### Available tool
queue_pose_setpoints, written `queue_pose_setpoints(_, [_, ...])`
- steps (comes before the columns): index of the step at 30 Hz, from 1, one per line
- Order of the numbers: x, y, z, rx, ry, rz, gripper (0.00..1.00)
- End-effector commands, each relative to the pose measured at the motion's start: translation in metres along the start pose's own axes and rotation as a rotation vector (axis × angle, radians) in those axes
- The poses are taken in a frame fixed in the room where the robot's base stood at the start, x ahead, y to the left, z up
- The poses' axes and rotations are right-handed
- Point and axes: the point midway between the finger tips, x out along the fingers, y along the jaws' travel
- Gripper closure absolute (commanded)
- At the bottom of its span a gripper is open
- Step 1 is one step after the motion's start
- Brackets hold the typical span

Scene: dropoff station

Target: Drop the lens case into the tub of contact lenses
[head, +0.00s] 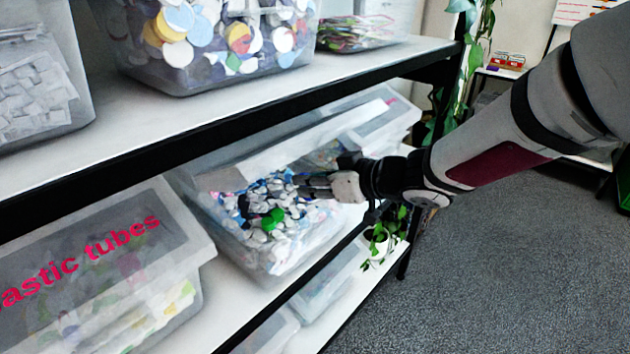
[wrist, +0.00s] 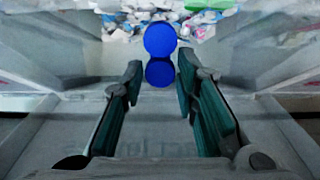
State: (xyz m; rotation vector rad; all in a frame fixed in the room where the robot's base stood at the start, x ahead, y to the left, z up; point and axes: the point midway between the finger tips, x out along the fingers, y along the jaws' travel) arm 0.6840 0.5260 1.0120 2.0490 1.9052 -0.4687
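The lens case (wrist: 160,42) is bright blue with two round cups. In the wrist view it sits between the tips of my gripper (wrist: 160,78), one cup between the fingers and the other beyond them. The fingers appear closed on its sides. In the head view my gripper (head: 318,186) is over the open tub of contact lenses (head: 232,236), and the blue case cannot be made out there. The clear tub holds many white, blue and green pieces, which also show at the top of the wrist view.
A clear bin with a red-lettered lid (head: 95,255) stands left of the tub. An upper shelf (head: 210,110) with more bins runs above it. A potted plant (head: 383,240) hangs near the shelf's right end. Open carpet (head: 500,270) lies to the right.

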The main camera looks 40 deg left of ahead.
Motion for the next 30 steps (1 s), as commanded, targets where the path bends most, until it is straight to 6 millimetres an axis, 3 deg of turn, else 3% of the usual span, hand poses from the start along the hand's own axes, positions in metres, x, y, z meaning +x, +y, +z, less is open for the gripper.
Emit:
queue_pose_setpoints(14, [-0.009,0.001,0.0,0.0,0.0,0.002,0.54])
queue_pose_setpoints(30, [-0.105,0.001,0.0,-0.001,0.001,0.003,0.54])
